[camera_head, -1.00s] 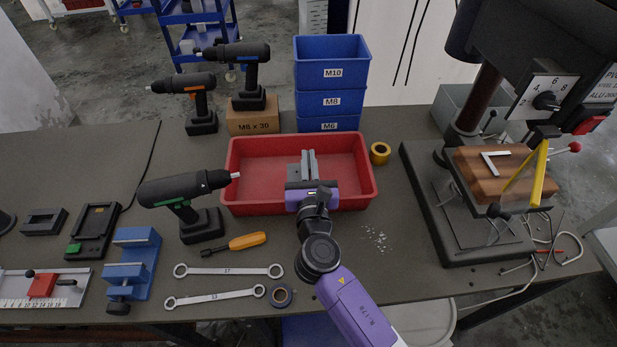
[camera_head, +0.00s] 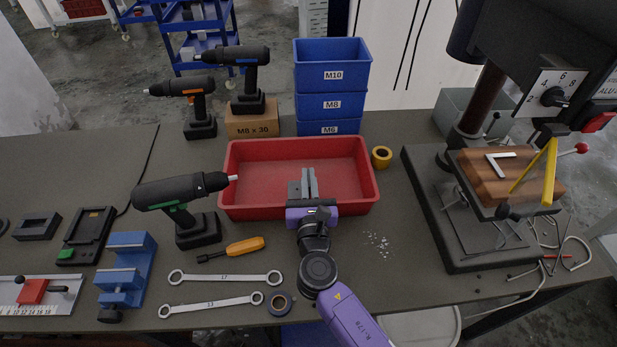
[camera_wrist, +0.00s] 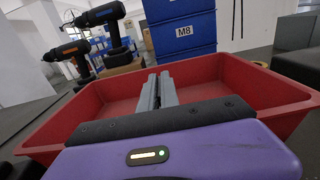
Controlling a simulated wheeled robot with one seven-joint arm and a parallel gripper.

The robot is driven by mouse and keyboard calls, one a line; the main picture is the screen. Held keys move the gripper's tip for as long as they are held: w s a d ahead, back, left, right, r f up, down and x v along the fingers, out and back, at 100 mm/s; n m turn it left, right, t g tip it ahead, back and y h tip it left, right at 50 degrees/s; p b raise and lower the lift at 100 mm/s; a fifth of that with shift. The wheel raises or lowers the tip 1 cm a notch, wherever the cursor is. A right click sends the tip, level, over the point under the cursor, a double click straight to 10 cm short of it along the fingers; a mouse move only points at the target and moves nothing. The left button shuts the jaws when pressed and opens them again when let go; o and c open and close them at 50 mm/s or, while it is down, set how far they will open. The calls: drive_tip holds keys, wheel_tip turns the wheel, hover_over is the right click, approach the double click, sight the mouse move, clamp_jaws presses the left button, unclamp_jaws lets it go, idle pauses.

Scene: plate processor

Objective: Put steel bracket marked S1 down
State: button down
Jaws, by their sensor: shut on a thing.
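My gripper (camera_head: 310,184) is over the front part of the red tray (camera_head: 250,206), its grey fingers pointing away from me. They are shut on a narrow grey metal piece (camera_head: 293,191), taken as the steel bracket, seen at the left of the fingers. No S1 marking is readable and most of the piece is hidden. In the wrist view the grey fingers (camera_wrist: 158,92) stand close together in front of the tray's interior. I cannot tell whether the piece touches the tray floor.
Blue bins (camera_head: 331,75) stand behind the tray, and a green-marked drill (camera_head: 180,205) stands close on its left. Yellow tape (camera_head: 381,157) lies at its right. The drill press (camera_head: 470,215) holds a wooden block with an L-shaped piece (camera_head: 498,163). The tray's visible floor looks clear.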

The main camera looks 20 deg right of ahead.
drive_tip(key=shift+f, duration=0.3)
drive_tip(key=c, duration=1.6)
unclamp_jaws()
drive_tip(key=shift+r, duration=0.5)
drive_tip(key=shift+r+p, duration=0.5)
drive_tip(key=shift+p, duration=0.15)
drive_tip(key=v, duration=0.8)
drive_tip(key=b+v, duration=0.1)
drive_tip(key=v, duration=0.3)
drive_tip(key=shift+f, duration=0.35)
